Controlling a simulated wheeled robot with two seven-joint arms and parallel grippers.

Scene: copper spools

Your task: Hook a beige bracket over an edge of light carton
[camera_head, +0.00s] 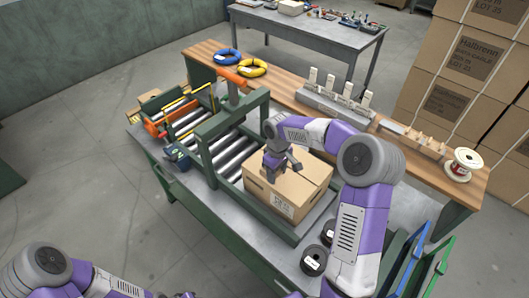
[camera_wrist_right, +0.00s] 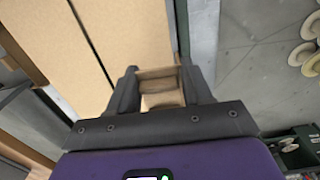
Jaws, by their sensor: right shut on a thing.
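The light carton (camera_head: 302,180) stands closed on the bench, at the end of the roller track. My right gripper (camera_head: 273,163) is over the carton's left top edge, pointing down. In the right wrist view, my right gripper (camera_wrist_right: 160,82) is shut on a beige bracket (camera_wrist_right: 160,96), beside the carton's edge; the carton top (camera_wrist_right: 130,35) fills the area ahead. The head view hides the held bracket behind the gripper. I cannot tell whether it sits over the edge or just above it. My left arm shows at the bottom left; its gripper is out of frame.
A rack (camera_head: 325,103) with several pale upright pieces stands on the wooden shelf (camera_head: 290,88). A green frame (camera_head: 205,150) stands left of the carton. Black spools (camera_head: 314,261) lie in front of it, and a copper spool (camera_head: 462,164) stands at right.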

